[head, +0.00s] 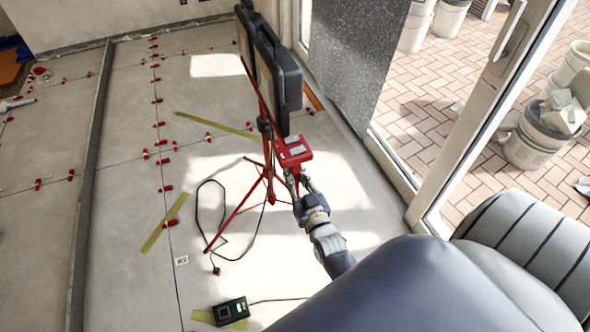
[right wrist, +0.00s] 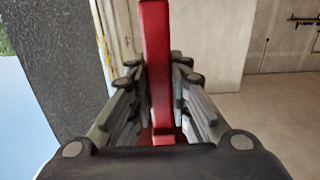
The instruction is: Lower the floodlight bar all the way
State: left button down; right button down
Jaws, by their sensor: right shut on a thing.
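A red box-like part (head: 293,151) sits on the near side of the stand. My right gripper (head: 297,180) is at this part. In the right wrist view, an upright red piece (right wrist: 157,65) stands between the two fingers of my right gripper (right wrist: 157,95), which is shut on it. Where this piece joins the stand is hidden. My left gripper is not in view.
A black cable (head: 222,225) loops on the tiled floor near the tripod. A dark device with a green display (head: 231,311) lies at the front. A grey speckled slab (head: 352,55) stands by the door frame behind the tripod. Red clips dot the tile joints at left.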

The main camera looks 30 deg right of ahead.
jog(key=shift+s+a+f, duration=0.1)
jog(key=shift+s+f, duration=0.05)
jog(key=shift+f, duration=0.3)
jog(key=c, duration=1.5)
grip_release()
jog(key=shift+r, duration=0.1)
jog(key=shift+r, duration=0.1)
jog(key=v, duration=1.1)
jog(key=shift+s, duration=0.4)
